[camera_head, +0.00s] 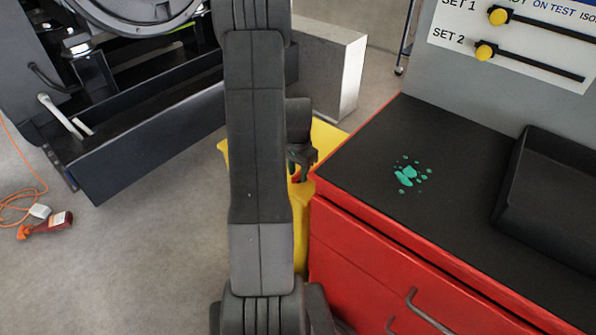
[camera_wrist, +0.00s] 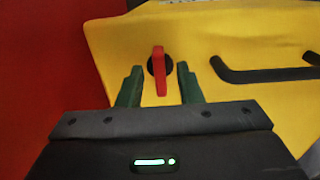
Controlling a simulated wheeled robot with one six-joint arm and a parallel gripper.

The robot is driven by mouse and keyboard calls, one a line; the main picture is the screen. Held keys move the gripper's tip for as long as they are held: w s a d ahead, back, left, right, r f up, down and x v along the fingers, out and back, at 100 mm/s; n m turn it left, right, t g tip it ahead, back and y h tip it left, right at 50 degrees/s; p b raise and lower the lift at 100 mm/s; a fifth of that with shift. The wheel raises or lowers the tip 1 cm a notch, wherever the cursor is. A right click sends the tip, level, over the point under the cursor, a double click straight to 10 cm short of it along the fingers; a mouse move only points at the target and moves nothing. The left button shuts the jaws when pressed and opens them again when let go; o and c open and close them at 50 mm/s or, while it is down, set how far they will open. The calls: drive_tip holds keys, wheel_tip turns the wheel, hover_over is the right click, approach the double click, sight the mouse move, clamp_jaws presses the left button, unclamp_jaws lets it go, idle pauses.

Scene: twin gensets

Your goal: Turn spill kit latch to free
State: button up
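The spill kit (camera_head: 325,136) is a yellow box standing on the floor against the left side of the red cabinet, mostly hidden behind my arm. In the wrist view its yellow face (camera_wrist: 215,45) fills much of the picture. The latch (camera_wrist: 160,72) is a red handle on a round black base, pointing nearly straight down. My gripper (camera_wrist: 160,88) is open, with one green finger on each side of the red handle and a gap on both sides. In the head view my gripper (camera_head: 301,160) is over the box, partly hidden.
A black bar handle (camera_wrist: 265,73) is to the right of the latch. The red cabinet (camera_head: 365,265) stands close on the right, with a green spill (camera_head: 408,174) and a black tray (camera_head: 550,185) on top.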

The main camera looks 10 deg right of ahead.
clamp_jaws()
idle(0.3)
drive_tip(key=n, duration=0.4)
drive_tip(key=shift+n, duration=0.4)
drive_tip(key=n, duration=0.4)
drive_tip(key=shift+b, duration=0.4)
drive_tip(key=n, duration=0.5)
drive_tip(key=shift+n, duration=2)
